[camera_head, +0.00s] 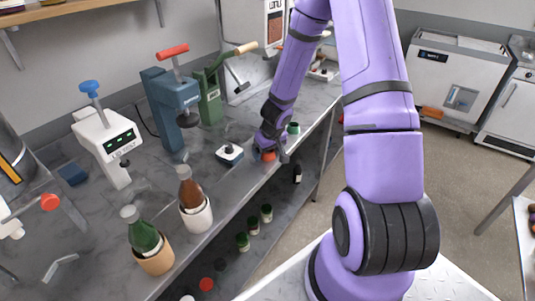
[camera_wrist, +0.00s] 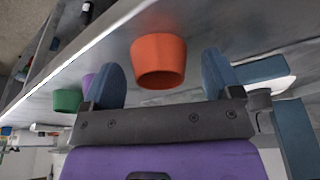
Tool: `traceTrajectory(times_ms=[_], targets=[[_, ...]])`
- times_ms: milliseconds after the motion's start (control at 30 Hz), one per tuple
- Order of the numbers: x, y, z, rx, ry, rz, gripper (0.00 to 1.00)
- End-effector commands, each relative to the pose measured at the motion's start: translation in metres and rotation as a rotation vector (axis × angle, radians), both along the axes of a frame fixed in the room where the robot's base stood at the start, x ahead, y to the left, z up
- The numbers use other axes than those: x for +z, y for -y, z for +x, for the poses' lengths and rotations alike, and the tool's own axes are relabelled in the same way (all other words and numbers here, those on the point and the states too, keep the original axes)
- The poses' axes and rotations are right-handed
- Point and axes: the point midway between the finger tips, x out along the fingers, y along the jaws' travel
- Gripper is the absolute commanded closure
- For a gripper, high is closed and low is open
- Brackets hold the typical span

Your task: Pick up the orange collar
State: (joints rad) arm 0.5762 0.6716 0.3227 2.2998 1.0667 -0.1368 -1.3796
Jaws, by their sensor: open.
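The orange collar (camera_wrist: 158,60) is a short tapered ring on the grey counter. In the wrist view it lies just past my gripper (camera_wrist: 168,75), roughly between the two blue-grey fingertips, with a gap to each. My gripper is open and empty. In the head view my gripper (camera_head: 268,150) is low over the counter near its front edge, and the orange collar (camera_head: 268,156) shows only partly beneath it. I cannot tell from these views whether a finger touches it.
A green collar (camera_head: 293,128) stands just beyond my gripper; it also shows in the wrist view (camera_wrist: 68,100). Bottles in a white (camera_head: 197,217) and a tan collar (camera_head: 156,262) stand nearer. The counter's front edge is close.

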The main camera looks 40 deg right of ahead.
Motion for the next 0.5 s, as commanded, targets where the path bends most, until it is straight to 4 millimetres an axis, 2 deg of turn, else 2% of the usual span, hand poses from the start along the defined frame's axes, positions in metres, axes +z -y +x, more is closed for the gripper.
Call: traceTrajectory(times_ms=[233,433,467,500], targets=[[-0.0006,-0.0003,0.0003,0.001,0.000,0.000,0.16],[-0.0006,-0.0004,0.0002,0.001,0.000,0.001,0.62],[-0.0006,-0.0004,0.0002,0.001,0.000,0.001,0.67],[-0.0007,-0.0004,0.0002,0.001,0.000,0.001,0.68]])
